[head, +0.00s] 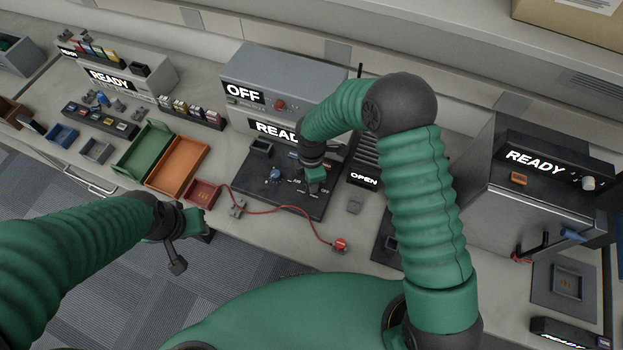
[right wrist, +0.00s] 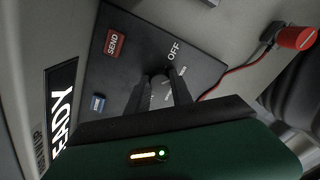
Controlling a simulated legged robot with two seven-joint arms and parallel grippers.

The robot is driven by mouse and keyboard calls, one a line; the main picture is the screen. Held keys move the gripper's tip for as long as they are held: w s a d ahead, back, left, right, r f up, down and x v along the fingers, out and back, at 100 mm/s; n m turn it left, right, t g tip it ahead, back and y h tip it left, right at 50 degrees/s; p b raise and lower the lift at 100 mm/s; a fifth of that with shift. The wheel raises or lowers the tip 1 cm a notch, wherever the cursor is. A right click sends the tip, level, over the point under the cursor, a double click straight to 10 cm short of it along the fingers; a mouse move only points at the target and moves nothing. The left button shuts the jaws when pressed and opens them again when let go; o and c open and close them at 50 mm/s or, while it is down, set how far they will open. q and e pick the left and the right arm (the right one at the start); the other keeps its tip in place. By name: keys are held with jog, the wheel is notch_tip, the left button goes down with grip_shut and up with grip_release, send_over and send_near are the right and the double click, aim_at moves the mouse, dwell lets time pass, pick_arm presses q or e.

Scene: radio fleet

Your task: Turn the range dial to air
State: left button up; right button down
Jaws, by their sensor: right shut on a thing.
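The range dial (right wrist: 160,88) is on a black control panel (head: 248,196), between my right gripper's fingers. The panel also shows in the right wrist view (right wrist: 128,72). My right gripper (head: 316,186) points down at the panel's right part, and its fingers (right wrist: 163,82) are shut on the dial. The fingers hide most of the dial, so its pointer cannot be read. An OFF label (right wrist: 174,52) shows just past the fingertips. An AIR label (head: 296,181) shows left of the gripper in the head view. My left gripper (head: 190,240) hangs before the bench's front edge, away from the panel.
A SEND button (right wrist: 115,42) is beside the dial. A red cable (head: 285,208) runs along the bench front to a red plug (head: 340,245). A grey unit (head: 285,75) reading OFF stands behind. Green (head: 125,165) and orange (head: 160,183) trays lie left.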

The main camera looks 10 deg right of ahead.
jog(key=m, duration=0.4)
jog(key=shift+w+r+m, duration=0.15)
jog(key=shift+m, duration=0.15)
jog(key=m, duration=0.3)
jog(key=shift+a+m, duration=0.1)
jog(key=shift+m, duration=0.3)
jog(key=m, duration=0.3)
jog(key=shift+m, duration=0.3)
jog(key=m, duration=0.3)
jog(key=shift+w+r+m, duration=0.1)
jog(key=shift+m, duration=0.2)
jog(key=m+p, duration=0.1)
jog(key=m, duration=0.5)
jog(key=m+p, duration=0.1)
jog(key=m, duration=0.5)
jog(key=shift+m, duration=0.3)
